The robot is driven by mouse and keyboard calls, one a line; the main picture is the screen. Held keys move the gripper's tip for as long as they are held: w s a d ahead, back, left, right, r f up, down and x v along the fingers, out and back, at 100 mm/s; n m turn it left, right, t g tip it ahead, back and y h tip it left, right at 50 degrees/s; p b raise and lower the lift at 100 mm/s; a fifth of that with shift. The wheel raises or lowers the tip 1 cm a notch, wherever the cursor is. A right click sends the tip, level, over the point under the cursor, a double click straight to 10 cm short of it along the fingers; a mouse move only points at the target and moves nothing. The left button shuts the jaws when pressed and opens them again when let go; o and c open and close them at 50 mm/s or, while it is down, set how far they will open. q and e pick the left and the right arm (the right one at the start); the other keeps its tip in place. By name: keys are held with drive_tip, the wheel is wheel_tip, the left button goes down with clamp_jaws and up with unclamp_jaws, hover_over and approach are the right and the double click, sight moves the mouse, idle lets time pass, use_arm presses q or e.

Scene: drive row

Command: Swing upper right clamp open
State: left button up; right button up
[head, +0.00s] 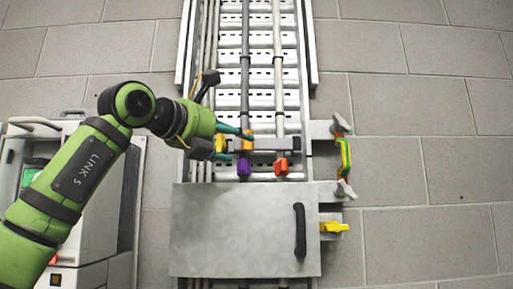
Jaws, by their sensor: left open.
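Two clamps sit side by side on the pipes of the vertical rack. At the upper right, a grey clamp bar (268,144) crosses the right pipe and looks closed, though its small size makes this hard to tell. Below it hang an orange handle (281,166) on the right and a purple handle (244,166) on the left. My left gripper (238,142) comes in from the left, with teal fingers apart above and below the left end of the bar. It is open, and I cannot tell whether it touches the bar. My right gripper is not in view.
A grey metal cover with a black handle (300,230) lies below the clamps. A yellow latch (334,227) and a green-and-orange lever (346,158) sit at the right. A grey cabinet (120,215) stands at the left. The block wall at the right is clear.

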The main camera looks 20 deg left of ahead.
sight(263, 143)
use_arm(q)
drive_tip(key=shift+t+y, duration=0.3)
drive_tip(key=shift+y, duration=0.1)
drive_tip(key=w+p, duration=0.1)
drive_tip(key=w+r+p, duration=0.1)
drive_tip(key=w+p, duration=0.2)
drive_tip(key=w, duration=0.1)
drive_tip(key=shift+d+r, duration=0.25)
drive_tip(key=shift+r, duration=0.05)
drive_tip(key=shift+s, duration=0.15)
clamp_jaws()
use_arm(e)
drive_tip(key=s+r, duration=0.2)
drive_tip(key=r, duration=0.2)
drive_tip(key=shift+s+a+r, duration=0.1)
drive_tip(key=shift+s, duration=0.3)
